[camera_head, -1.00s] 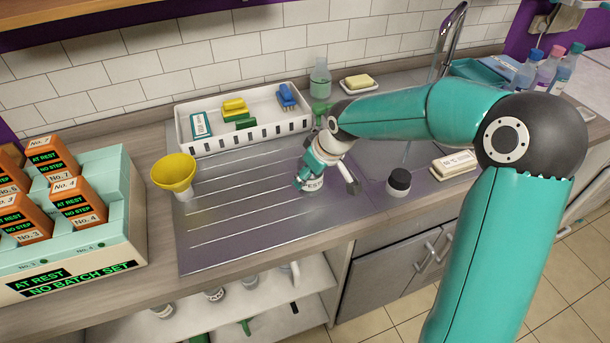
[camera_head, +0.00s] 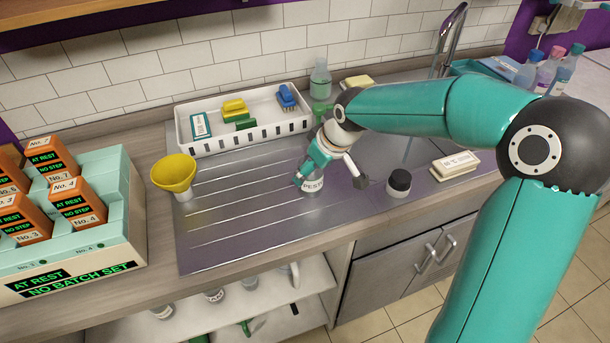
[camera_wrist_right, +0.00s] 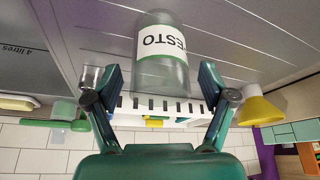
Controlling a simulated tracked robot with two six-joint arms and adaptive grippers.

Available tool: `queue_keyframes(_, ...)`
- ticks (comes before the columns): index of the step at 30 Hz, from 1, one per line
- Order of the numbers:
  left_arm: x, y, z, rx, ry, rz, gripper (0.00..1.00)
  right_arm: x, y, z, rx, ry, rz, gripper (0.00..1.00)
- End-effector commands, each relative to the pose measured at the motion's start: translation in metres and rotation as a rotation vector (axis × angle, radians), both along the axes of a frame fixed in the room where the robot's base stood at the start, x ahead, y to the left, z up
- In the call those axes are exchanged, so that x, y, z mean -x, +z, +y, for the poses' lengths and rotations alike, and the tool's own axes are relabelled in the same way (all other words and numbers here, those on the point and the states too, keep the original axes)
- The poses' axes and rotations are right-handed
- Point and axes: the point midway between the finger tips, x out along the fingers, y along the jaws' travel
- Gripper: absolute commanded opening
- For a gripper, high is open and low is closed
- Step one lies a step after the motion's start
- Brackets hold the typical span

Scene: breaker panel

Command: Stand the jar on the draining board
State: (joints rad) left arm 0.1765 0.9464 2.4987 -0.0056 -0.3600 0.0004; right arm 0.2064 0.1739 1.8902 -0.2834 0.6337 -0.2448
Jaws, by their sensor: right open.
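The glass jar (camera_head: 312,186) with a white PESTO label stands upright on the ribbed steel draining board (camera_head: 235,235), near its right part. My right gripper (camera_head: 328,174) is open at the jar, with one finger on its left and the other clear of it on the right. In the right wrist view, which is upside down, the jar (camera_wrist_right: 163,62) lies ahead of and between the spread fingers (camera_wrist_right: 163,82), with gaps showing on both sides. My left gripper is out of view.
A yellow funnel (camera_head: 173,173) stands on the board's left. A white rack (camera_head: 270,130) with brushes and sponges is behind. A black-lidded container (camera_head: 399,183) and a labelled white block (camera_head: 455,165) stand to the right. The board's front left is clear.

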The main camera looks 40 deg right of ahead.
Motion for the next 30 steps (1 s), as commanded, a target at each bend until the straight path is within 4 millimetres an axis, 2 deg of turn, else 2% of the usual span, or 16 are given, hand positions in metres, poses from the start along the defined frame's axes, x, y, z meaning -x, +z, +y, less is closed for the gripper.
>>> queue_keyframes(6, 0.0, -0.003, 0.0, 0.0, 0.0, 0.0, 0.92, 0.017, 0.043, -0.003, 0.001, 0.0, -0.006, 0.82)
queue_keyframes(12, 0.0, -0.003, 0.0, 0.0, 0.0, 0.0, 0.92, 0.03, 0.071, -0.005, 0.001, -0.001, -0.003, 0.82)
queue_keyframes(18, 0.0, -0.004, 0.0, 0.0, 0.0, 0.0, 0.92, 0.036, 0.081, -0.006, 0.0, 0.0, 0.001, 0.82)
queue_keyframes(30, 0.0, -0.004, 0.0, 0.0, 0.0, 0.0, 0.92, 0.036, 0.082, -0.006, 0.0, 0.0, 0.001, 0.82)
